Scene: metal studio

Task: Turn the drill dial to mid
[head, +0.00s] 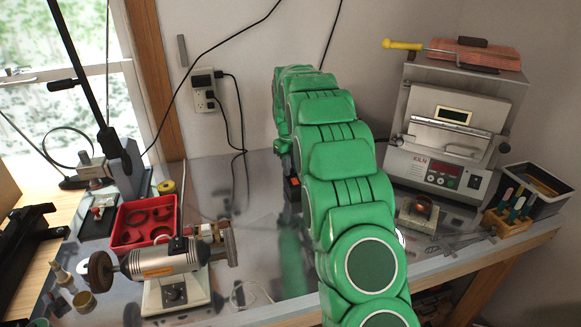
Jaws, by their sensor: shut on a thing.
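My green arm reaches from the bottom right toward the back of the bench and bends down at its far end. My gripper's jaws are hidden behind the arm, so what they hold cannot be seen. A dark object with a small orange-red patch (292,188) shows partly at the arm's left edge, on or just above the bench; I cannot tell what it is. A grey bench motor (165,263) on a pale base stands at the left front. A dark round knob (173,294) is on its base, clear of my arm. I cannot tell which dial is the drill's.
A red tray (118,238) with rings stands behind the motor. A kiln (450,125) stands at the back right, with a tool holder (508,222) and dark bin (548,186) beside it. Cables hang from the wall outlet (203,90).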

